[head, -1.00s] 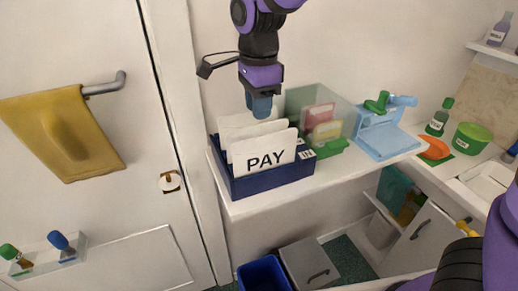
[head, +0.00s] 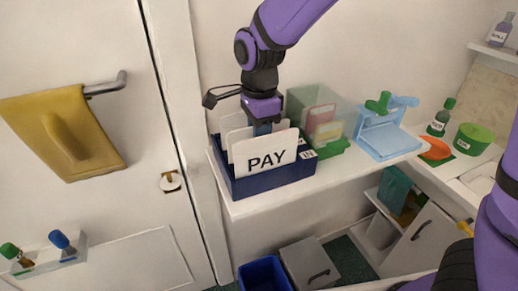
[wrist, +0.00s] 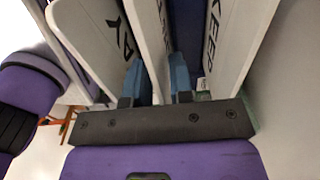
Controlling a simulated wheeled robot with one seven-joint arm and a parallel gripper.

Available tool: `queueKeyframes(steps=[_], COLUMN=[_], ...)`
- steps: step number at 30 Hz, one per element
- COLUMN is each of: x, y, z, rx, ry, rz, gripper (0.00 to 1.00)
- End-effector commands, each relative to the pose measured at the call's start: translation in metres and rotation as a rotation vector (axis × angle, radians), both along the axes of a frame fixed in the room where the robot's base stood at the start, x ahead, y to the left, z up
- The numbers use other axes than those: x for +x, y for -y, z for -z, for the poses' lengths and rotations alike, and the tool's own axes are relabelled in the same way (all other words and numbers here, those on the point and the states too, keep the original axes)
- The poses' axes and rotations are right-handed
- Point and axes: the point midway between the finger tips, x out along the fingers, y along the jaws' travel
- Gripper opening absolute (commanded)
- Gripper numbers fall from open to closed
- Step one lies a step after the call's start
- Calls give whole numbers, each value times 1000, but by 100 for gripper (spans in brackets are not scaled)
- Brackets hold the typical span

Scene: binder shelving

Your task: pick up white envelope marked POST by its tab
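Three white envelopes stand upright in a dark blue box (head: 270,185) on the shelf. The front one reads PAY (head: 265,155) and the rear one reads KEEP (wrist: 222,35). The middle envelope (wrist: 150,40) stands between them; its marking is too cut off to read, and the head view mostly hides it behind PAY. My gripper (wrist: 157,78) points down into the box, its blue fingers on either side of the middle envelope. A gap shows between the fingers, so it looks open. Whether a finger touches the envelope I cannot tell.
A clear bin (head: 325,118) with colored packets stands close to the right of the box. A light blue stand (head: 385,138) is further right on the white shelf (head: 350,172). The wall is close behind, and a door (head: 75,200) is at left.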

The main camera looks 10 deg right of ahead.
Motion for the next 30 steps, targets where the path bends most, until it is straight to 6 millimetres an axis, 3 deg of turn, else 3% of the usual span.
queueKeyframes(steps=[1, 3, 13, 30], x=[0, 0, 0, 0], y=[0, 0, 0, 0], z=[0, 0, -3, -32], rx=[0, 0, 0, 1], ry=[0, 0, 0, 0], rz=[0, 0, 0, -1], gripper=[9, 0, 0, 0])
